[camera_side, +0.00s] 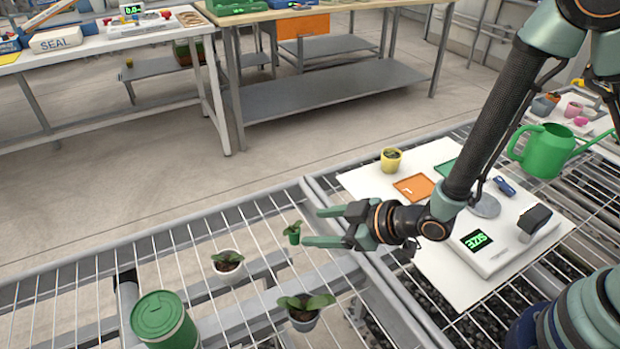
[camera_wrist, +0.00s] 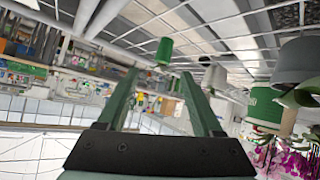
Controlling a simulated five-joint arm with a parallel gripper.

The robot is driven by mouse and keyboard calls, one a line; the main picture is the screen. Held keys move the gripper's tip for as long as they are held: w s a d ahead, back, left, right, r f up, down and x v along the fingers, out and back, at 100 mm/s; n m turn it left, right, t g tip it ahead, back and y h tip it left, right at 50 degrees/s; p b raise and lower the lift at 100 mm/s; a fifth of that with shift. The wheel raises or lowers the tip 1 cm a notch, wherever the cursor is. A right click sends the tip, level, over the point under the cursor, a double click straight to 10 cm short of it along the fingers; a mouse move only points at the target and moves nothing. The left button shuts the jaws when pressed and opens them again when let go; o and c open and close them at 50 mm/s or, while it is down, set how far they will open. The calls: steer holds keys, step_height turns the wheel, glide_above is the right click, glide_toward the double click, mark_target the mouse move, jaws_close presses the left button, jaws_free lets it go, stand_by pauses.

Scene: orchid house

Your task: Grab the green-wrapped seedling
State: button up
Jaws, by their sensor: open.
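The green-wrapped seedling (camera_side: 293,238) is a tiny plant in a small green pot on the wire bench, just left of my fingertips in the side view. In the wrist view, which is upside down, a green pot that appears to be the same seedling (camera_wrist: 165,47) lies beyond the tips, between the lines of the two fingers. My gripper (camera_side: 311,227) is open and empty. Its fingers also show in the wrist view (camera_wrist: 160,72), spread apart. I see no contact between fingers and seedling.
A white pot (camera_side: 229,274) and a blue-grey pot (camera_side: 303,323), both planted, stand near the seedling. A lidded green can (camera_side: 163,325) stands at front left. A white board (camera_side: 447,279) with a scale and trays lies right. The bench's far-left mesh is clear.

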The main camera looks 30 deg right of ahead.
mark_target(296, 230)
steer(key=shift+w+a+f, duration=0.15)
steer(key=shift+a+f, duration=0.15)
steer(key=shift+f, duration=0.1)
steer(key=shift+x, duration=3.35)
steer(key=shift+r, duration=0.1)
jaws_close()
